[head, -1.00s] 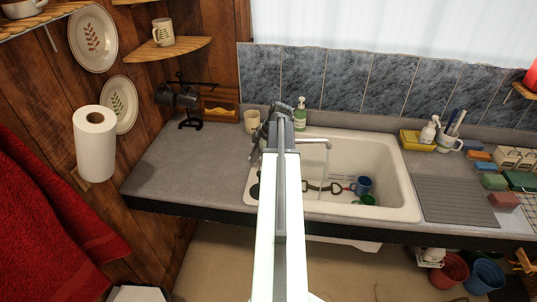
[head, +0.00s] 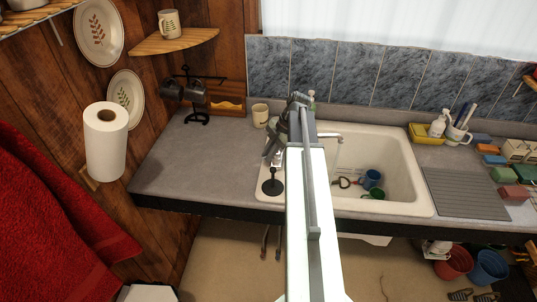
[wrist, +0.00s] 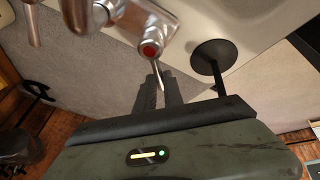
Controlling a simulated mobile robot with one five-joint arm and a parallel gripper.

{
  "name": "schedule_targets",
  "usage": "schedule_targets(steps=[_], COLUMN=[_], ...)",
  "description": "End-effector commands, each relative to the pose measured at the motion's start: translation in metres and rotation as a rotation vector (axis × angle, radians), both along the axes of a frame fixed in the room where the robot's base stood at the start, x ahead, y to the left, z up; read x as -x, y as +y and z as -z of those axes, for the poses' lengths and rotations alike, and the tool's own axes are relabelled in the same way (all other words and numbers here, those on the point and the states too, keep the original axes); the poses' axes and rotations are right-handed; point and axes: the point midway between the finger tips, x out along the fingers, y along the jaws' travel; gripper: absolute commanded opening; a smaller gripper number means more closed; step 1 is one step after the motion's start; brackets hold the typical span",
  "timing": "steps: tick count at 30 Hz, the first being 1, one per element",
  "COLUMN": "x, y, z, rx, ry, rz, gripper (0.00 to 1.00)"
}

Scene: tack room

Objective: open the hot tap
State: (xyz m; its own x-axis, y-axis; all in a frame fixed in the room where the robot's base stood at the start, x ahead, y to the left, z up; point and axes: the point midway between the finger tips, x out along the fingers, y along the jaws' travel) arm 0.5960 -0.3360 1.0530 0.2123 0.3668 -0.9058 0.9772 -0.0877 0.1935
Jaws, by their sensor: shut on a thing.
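In the wrist view the hot tap (wrist: 150,50) is a chrome body with a red dot, and a thin lever (wrist: 158,78) sticks out from it. My gripper (wrist: 159,88) has its two dark fingers on either side of this lever, shut on it. In the head view my gripper (head: 272,152) is at the sink's left rim, partly hidden by my arm. The tap's spout (head: 327,135) reaches right over the basin, with a thin pale line below it. I cannot tell whether that is water.
A black round-based stand (head: 272,186) is on the sink's left rim, close to my fingers; it also shows in the wrist view (wrist: 213,50). The white sink (head: 405,185) holds mugs. A beige cup (head: 260,115) stands behind. The left counter (head: 185,165) is mostly clear.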

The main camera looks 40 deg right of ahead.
Motion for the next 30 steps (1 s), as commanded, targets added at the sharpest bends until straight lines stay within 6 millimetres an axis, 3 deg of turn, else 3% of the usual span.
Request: schedule_targets(steps=[8,9,11,22,30], x=[-0.002,-0.003,-0.003,-0.005,0.002], y=[0.002,0.002,0.003,0.006,-0.007], z=[0.001,0.001,0.001,-0.004,-0.044], rx=[0.009,0.008,0.007,0.004,0.004], ry=[0.003,0.004,0.004,0.002,0.003], rz=[-0.005,-0.006,-0.007,-0.013,-0.012], gripper=[0.0,0.2,0.34,0.34,0.34])
